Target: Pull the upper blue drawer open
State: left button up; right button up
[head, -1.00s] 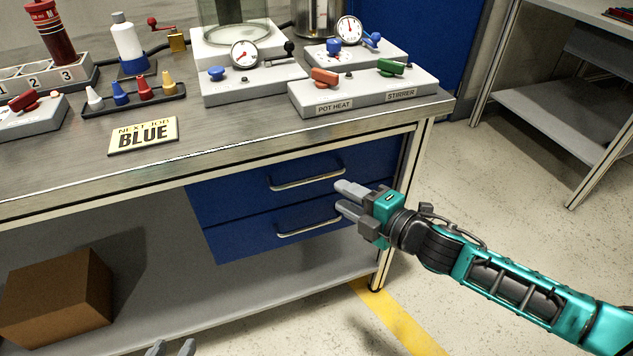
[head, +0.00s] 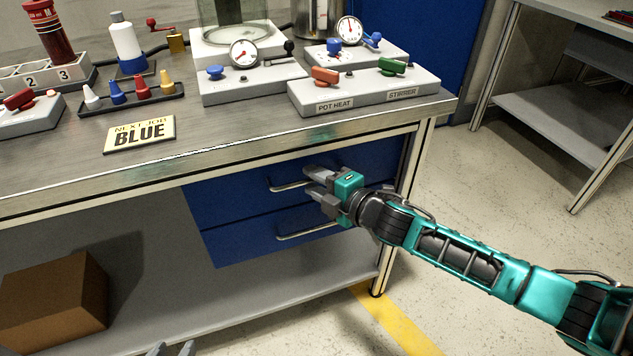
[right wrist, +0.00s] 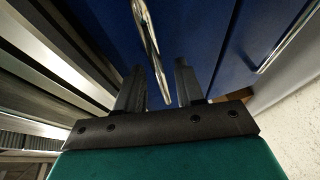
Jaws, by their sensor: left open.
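The upper blue drawer (head: 372,166) under the bench looks shut. Its metal bar handle (head: 286,187) is partly hidden behind my right gripper (head: 308,180). My right gripper is open at this handle, its two fingers one above the other. In the right wrist view the upper handle (right wrist: 147,35) runs between the two spread fingers of the right gripper (right wrist: 160,72), with gaps beside it. I cannot tell whether a finger touches it. My left gripper (head: 172,350) shows only its fingertips at the bottom edge, open and empty.
The lower blue drawer (head: 235,245) with its own handle (head: 308,231) is just below, and looks shut. The bench top (head: 230,135) overhangs the drawers. A cardboard box (head: 55,305) sits on the lower shelf. The floor to the right is clear.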

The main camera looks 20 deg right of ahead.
grip_shut()
pick_arm(q)
jog(key=shift+s+f, duration=0.1)
jog(key=shift+s, duration=0.1)
pick_arm(e)
jog(key=shift+s, duration=0.1)
dwell(0.4)
